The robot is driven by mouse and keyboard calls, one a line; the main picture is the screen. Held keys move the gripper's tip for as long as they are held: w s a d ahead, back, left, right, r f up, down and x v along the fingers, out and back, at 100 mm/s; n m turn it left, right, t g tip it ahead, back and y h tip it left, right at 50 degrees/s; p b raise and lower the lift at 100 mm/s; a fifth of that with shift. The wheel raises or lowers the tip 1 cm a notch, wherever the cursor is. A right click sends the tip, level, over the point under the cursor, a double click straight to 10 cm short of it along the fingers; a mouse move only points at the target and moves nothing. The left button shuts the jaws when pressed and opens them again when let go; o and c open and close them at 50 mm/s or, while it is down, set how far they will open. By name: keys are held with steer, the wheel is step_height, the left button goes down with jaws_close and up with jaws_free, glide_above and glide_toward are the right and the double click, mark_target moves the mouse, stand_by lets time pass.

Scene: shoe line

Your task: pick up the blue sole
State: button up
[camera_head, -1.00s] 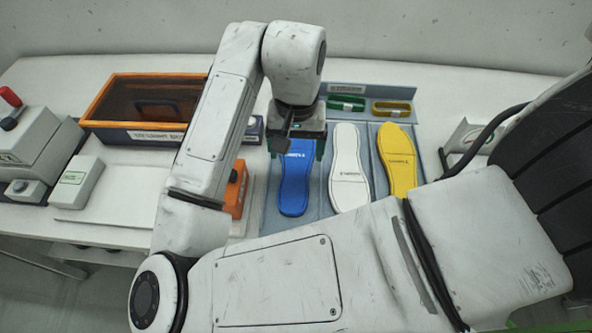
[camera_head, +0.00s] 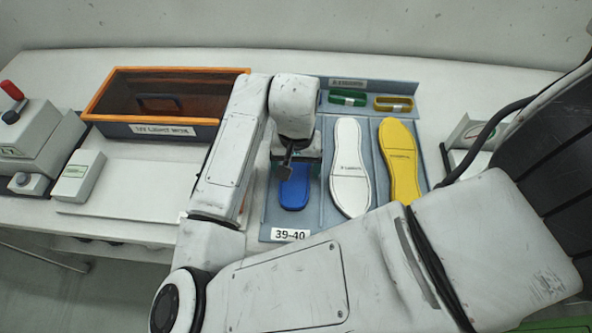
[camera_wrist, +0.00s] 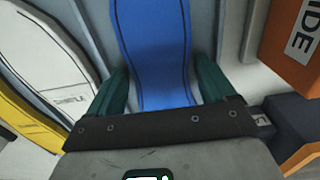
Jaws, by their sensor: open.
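The blue sole (camera_head: 294,190) lies flat in the left bay of the grey-blue rack (camera_head: 272,218). My gripper (camera_head: 297,160) is above its upper part and hides that end in the head view. In the wrist view the blue sole (camera_wrist: 155,50) runs between the two green fingers of my gripper (camera_wrist: 161,84). The fingers are apart, one on each side of the sole, with nothing held. I cannot tell how high the fingertips are above the rack.
A white sole (camera_head: 349,175) and a yellow sole (camera_head: 402,165) lie in bays to the right. Green (camera_head: 347,97) and yellow (camera_head: 393,104) pieces sit at the rack's back. An orange-rimmed box (camera_head: 165,128) stands left. An orange block (camera_wrist: 293,35) shows in the wrist view.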

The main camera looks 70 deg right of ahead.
steer(key=shift+c, duration=0.3)
steer(key=c, duration=0.9)
steer(key=shift+r, duration=0.15)
steer(key=shift+c, duration=0.2)
steer(key=shift+r, duration=0.6)
steer(key=s+a+r+p, duration=0.5)
steer(key=s+a+r, duration=0.4)
steer(key=a+r, duration=0.1)
steer(key=shift+s+r, duration=0.25)
steer(key=shift+r, duration=0.6)
steer(key=shift+s+a+f+p, duration=0.1)
steer(key=shift+p, duration=0.25)
